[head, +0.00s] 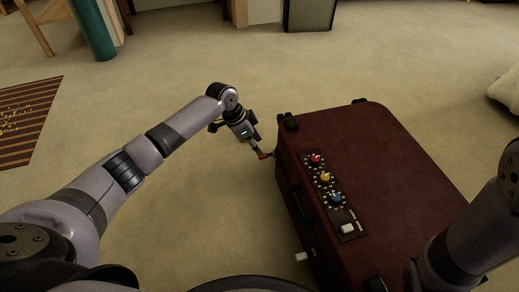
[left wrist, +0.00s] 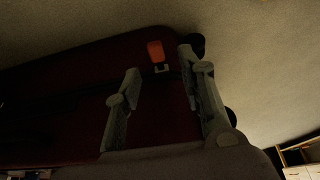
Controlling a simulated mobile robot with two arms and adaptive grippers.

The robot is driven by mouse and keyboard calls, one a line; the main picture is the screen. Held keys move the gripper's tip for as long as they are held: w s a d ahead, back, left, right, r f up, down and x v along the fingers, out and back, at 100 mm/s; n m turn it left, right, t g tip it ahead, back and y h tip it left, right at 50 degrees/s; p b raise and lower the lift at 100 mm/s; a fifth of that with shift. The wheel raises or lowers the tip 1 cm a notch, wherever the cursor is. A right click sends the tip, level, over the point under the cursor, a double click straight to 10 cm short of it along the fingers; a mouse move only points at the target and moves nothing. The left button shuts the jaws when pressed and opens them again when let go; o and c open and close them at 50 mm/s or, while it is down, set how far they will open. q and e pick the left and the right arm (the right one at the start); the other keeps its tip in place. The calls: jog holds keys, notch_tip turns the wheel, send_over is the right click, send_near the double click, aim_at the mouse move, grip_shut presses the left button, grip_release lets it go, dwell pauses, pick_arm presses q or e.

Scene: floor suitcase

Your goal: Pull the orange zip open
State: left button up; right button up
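The dark red suitcase (head: 385,150) lies flat on the carpet, right of centre in the head view. The orange zip tab (left wrist: 156,51) shows on the suitcase side in the left wrist view, with a small pale metal piece just below it. In the head view a small orange-red spot (head: 263,155) shows by my left gripper. My left gripper (left wrist: 167,68) is open, and the tab appears in the gap between its fingertips, nearer the left one. I cannot tell whether they touch it. My right arm comes in at the right; its gripper is out of view.
On the suitcase top is a black panel (head: 333,195) with red, yellow and blue knobs and a white button. A striped mat (head: 28,120) lies far left. A green post (head: 92,30) and a dark box (head: 309,14) stand behind.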

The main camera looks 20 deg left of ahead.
pick_arm(q)
jog(key=v, duration=0.7)
